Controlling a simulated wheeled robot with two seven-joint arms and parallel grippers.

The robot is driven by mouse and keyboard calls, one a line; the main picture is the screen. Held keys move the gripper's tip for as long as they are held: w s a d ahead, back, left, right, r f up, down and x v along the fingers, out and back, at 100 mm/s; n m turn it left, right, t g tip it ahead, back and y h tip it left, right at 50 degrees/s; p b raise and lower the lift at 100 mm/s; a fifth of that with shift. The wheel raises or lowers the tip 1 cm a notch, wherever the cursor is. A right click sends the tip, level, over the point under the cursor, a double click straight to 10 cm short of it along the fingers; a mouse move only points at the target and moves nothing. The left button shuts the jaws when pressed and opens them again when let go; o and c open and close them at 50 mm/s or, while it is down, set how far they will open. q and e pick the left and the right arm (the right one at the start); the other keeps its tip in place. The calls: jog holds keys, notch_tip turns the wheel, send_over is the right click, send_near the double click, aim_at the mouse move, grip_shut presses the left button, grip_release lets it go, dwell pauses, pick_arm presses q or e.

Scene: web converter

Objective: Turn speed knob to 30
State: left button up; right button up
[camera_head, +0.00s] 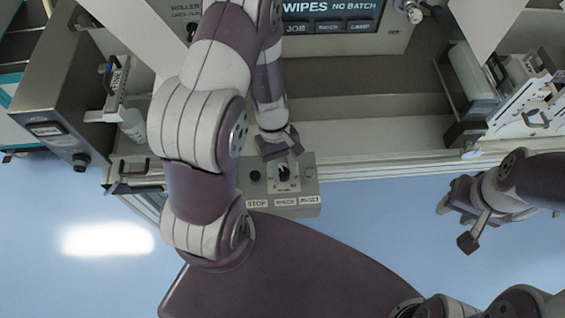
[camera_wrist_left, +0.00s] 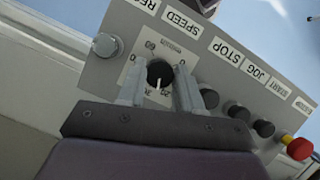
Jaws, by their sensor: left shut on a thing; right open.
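The black speed knob (camera_wrist_left: 160,73) sits on a grey control panel (camera_wrist_left: 125,40), above the SPEED label in the panel's own lettering, which is upside down in the left wrist view. A numbered dial surrounds it. Its white pointer line aims near the 20 and 30 marks; the exact reading is hard to tell. My left gripper (camera_wrist_left: 160,88) is shut on the knob, one finger on each side. In the head view, my left gripper (camera_head: 281,155) reaches down to the panel (camera_head: 308,190) and partly hides the dial. My right gripper (camera_head: 457,225) is open and empty, away from the panel.
Beside the knob are a RESET button (camera_wrist_left: 106,45), several black buttons and a red emergency knob (camera_wrist_left: 298,148). The machine's display (camera_head: 330,14) is behind. A rail (camera_head: 390,168) runs behind the panel. Open blue floor surrounds my right gripper.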

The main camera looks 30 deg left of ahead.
pick_arm(q)
jog(key=shift+w+r+m+g+y+p, duration=0.15)
jog(key=shift+m+y+p, duration=0.15)
jog(key=shift+m, duration=0.5)
jog(key=shift+f+m+g+y+p, duration=0.15)
jog(key=shift+m+y+p, duration=0.15)
jog(key=shift+m, duration=0.5)
jog(key=shift+r+m, duration=0.1)
jog(key=shift+m, duration=0.2)
jog(key=o, duration=1)
jog(key=b+v, duration=0.1)
jog(key=v, duration=1.1)
jog(key=shift+w+r, duration=0.2)
jog(key=shift+r, duration=0.05)
